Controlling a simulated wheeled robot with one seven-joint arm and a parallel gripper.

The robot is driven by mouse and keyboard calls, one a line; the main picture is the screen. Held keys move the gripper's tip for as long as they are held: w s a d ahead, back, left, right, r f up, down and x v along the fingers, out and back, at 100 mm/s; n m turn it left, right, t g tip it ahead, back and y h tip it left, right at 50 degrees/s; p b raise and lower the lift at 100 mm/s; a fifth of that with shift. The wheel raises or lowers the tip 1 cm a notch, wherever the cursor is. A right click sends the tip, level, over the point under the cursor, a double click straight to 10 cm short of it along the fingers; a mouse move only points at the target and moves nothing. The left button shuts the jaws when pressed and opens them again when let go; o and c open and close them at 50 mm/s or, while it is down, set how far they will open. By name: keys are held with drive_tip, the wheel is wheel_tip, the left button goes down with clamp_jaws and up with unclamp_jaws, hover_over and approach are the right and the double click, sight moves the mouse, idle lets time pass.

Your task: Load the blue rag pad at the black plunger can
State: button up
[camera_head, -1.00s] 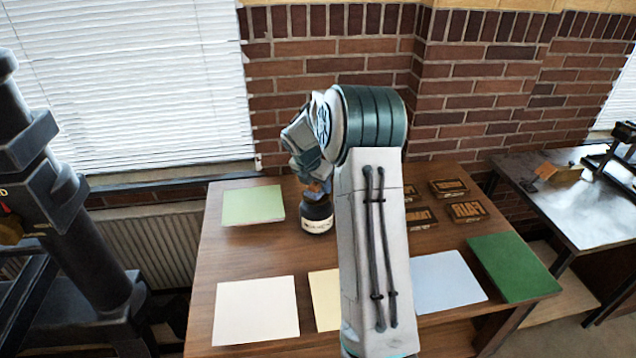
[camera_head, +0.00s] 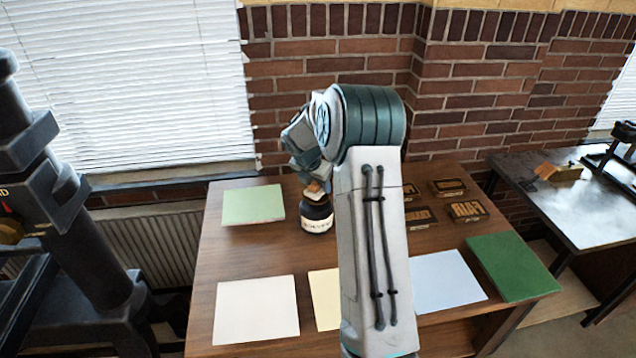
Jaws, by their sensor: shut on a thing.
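The black plunger can (camera_head: 317,219), with a pale lettered label, stands upright on the wooden table near its back. My gripper (camera_head: 317,190) is right over the can and points down at its top. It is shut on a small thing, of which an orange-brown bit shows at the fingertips. No blue of the rag pad can be made out there, as my wrist and fingers hide most of it. I cannot tell whether the held thing touches the can's top.
A light green sheet (camera_head: 253,204) lies left of the can. White (camera_head: 257,310), yellow (camera_head: 325,300) and pale blue (camera_head: 447,281) sheets and a green board (camera_head: 513,267) lie in front. Lettered blocks (camera_head: 467,211) lie right. A dark press (camera_head: 70,200) stands at left.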

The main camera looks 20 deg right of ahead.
idle(0.6)
wheel_tip(320, 180, up, 5)
drive_tip(key=p, duration=0.4)
drive_tip(key=shift+f, duration=0.1)
drive_tip(key=shift+r+p, duration=0.6)
drive_tip(key=shift+r, duration=0.5)
